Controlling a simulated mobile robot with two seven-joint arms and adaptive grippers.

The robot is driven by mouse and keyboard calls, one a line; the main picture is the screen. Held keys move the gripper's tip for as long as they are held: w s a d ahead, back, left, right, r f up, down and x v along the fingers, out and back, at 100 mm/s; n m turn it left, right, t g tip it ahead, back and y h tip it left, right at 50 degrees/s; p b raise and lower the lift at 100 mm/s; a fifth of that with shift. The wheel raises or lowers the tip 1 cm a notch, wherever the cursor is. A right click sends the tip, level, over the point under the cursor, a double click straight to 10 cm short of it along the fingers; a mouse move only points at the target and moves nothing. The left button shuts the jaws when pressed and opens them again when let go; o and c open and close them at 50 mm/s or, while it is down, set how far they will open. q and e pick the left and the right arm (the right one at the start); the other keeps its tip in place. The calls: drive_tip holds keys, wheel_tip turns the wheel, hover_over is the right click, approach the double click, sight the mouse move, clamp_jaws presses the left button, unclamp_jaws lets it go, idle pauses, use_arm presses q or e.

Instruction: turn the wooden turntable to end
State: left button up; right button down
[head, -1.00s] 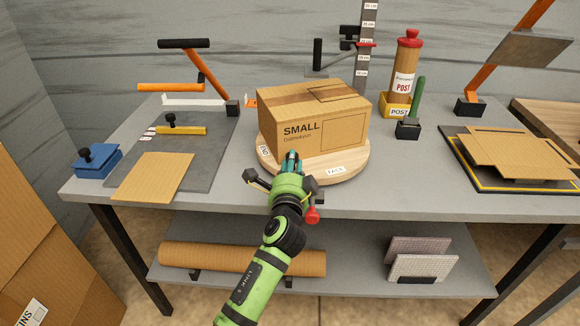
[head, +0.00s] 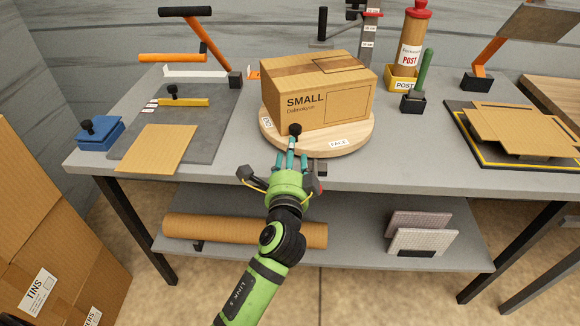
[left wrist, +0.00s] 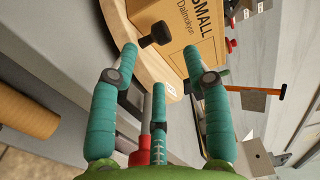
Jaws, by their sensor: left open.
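The round wooden turntable (head: 352,144) sits at the front middle of the grey table, with "END" and "FACE" labels on its rim. A cardboard box marked SMALL (head: 335,103) stands on it. A black knob (head: 295,130) stands at the turntable's front edge; it also shows in the left wrist view (left wrist: 157,35). My left gripper (head: 290,150) is open, its teal fingers just in front of the knob. In the left wrist view, the fingers (left wrist: 160,70) are spread, with the knob beyond their tips and nothing held. My right gripper is out of view.
A blue block with a black knob (head: 98,133) and a flat cardboard sheet (head: 157,149) lie at left. A cardboard roll (head: 245,231) lies on the lower shelf.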

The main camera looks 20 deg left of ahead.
use_arm(q)
drive_tip(key=v, duration=0.4)
